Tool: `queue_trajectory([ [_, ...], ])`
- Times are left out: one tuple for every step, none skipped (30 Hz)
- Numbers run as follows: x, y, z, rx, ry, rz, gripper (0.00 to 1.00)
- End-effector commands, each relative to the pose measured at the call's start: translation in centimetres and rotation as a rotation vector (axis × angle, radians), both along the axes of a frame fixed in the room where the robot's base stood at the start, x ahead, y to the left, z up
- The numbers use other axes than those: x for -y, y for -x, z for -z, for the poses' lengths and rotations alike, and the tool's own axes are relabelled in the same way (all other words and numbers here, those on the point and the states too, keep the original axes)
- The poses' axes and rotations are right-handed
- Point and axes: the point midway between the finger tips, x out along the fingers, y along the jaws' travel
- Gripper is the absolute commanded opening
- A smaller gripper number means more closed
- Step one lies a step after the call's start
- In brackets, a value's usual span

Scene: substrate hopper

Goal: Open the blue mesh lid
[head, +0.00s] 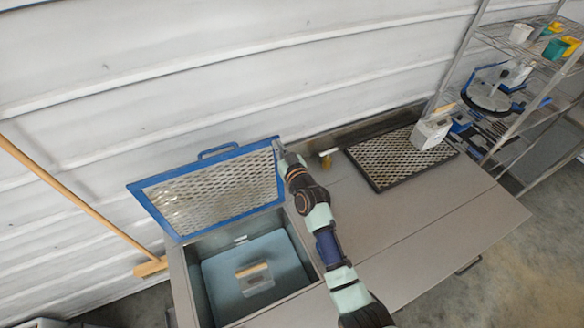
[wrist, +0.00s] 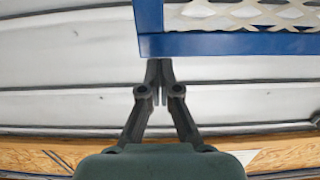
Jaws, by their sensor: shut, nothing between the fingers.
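The blue mesh lid (head: 180,236) stands raised at the back of the hopper opening in the head view, with its blue handle (head: 218,150) on the upper edge. The hopper (head: 190,270) below it is open. My gripper (head: 277,146) is at the lid's upper right corner. In the wrist view my gripper (wrist: 158,70) is shut and empty, its fingertips close beside a corner of the blue frame (wrist: 230,44). I cannot tell whether they touch it.
Inside the hopper a small pale block (head: 254,278) lies on a blue-grey surface. A dark-framed mesh panel (head: 378,186) with a white box (head: 430,133) lies on the bench to the right. A wire shelf (head: 500,45) stands at the far right. A broom (head: 75,198) leans at left.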

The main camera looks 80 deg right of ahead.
Motion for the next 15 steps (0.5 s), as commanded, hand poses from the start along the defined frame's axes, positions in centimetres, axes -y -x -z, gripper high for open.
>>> queue_trajectory([
  [-0.9, 0.4, -0.2, -0.001, -0.002, -0.002, 0.0],
  [-1.4, 0.7, -0.4, -0.001, -0.002, -0.004, 0.0],
  [-2.3, 1.4, 0.0, -0.002, -0.001, -0.004, 0.0],
  [-3.0, 2.0, 0.0, 0.0, -0.001, -0.004, 0.0],
  [-3.7, 2.5, -0.1, -0.001, -0.002, -0.003, 0.0],
  [-4.6, 3.1, -0.1, -0.001, -0.002, -0.003, 0.0],
  [-5.2, 3.6, -0.2, -0.001, 0.0, -0.003, 0.0],
  [-5.8, 4.0, -0.2, -0.002, -0.001, -0.004, 0.0],
  [-6.5, 4.6, -0.2, -0.001, 0.0, -0.003, 0.0],
  [-7.0, 4.9, -0.3, -0.001, 0.0, -0.003, 0.0],
  [-7.5, 5.3, -0.4, -0.002, -0.001, -0.003, 0.0],
  [-8.0, 5.7, -0.4, -0.001, 0.0, -0.003, 0.0],
  [-8.3, 5.9, -0.4, 0.0, -0.001, -0.003, 0.0],
  [-8.5, 6.1, -0.5, 0.0, 0.0, -0.003, 0.0],
  [-8.8, 6.3, -0.6, 0.0, -0.001, -0.003, 0.0],
])
